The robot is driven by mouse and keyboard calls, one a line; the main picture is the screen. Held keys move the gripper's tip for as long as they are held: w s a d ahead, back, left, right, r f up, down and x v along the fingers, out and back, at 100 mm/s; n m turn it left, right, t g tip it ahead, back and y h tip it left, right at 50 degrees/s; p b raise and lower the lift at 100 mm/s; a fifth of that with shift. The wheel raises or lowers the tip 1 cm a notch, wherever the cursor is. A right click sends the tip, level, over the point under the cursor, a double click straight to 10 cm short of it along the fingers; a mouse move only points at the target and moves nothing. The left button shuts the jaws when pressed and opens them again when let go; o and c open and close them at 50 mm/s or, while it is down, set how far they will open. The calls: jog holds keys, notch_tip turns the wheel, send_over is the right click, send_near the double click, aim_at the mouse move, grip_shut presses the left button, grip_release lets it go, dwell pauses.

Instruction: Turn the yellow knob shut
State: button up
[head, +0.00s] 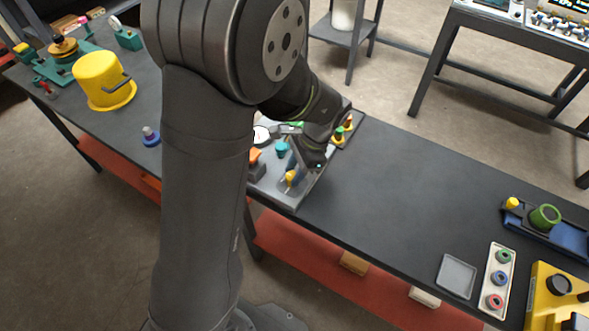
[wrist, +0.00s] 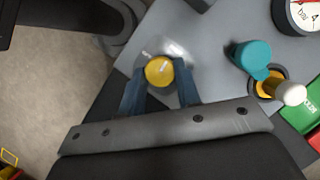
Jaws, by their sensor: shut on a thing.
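The yellow knob (wrist: 159,71) sits on a round pale base on a grey panel (wrist: 214,92). In the wrist view my gripper (wrist: 160,80) has its two blue-grey fingers on either side of the knob, shut on it. In the head view my gripper (head: 292,170) reaches down to the near end of the grey panel, and the yellow knob (head: 290,178) shows between the fingers. My arm hides part of the panel in the head view.
On the panel, a teal knob (wrist: 250,55), a white-tipped lever (wrist: 289,93) and a dial gauge (wrist: 300,14) stand right of the yellow knob. The dark table (head: 400,190) is clear right of the panel.

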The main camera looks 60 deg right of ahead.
jog(key=shift+m, duration=0.5)
jog(key=shift+t, duration=0.3)
jog(key=o, duration=0.9)
jog(key=shift+h, duration=0.3)
jog(key=shift+o, duration=0.2)
jog(key=shift+r, duration=0.1)
jog(key=v, duration=1.7)
jog(key=shift+r, duration=0.15)
jog(key=shift+d, duration=0.15)
